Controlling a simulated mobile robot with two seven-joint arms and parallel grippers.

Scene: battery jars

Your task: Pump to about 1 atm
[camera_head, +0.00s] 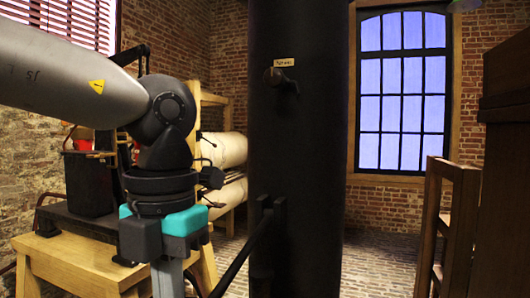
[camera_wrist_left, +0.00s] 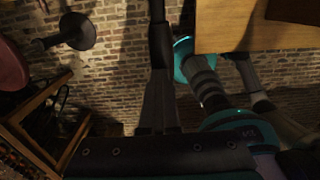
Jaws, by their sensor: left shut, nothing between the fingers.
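A thick black column (camera_head: 312,190) stands upright in the middle of the head view. A small knob or tap (camera_head: 278,76) is on it under a small pale label that is too small to read with certainty. A slanted black bar (camera_head: 240,264) meets brackets low on the column; I cannot tell whether it is the pump handle. No pressure gauge reading shows. My left arm comes in from the left with its wrist pointing down, left of the column. My left gripper (camera_wrist_left: 160,50) shows shut and empty in the left wrist view, its tips seen against brick. My right gripper is out of view.
A wooden table (camera_head: 75,262) with a dark apparatus (camera_head: 90,185) stands under my left arm. Pale rolls (camera_head: 225,150) lie on a wooden rack behind. Wooden furniture (camera_head: 462,190) stands at right. Brick floor (camera_head: 375,255) is clear toward the window.

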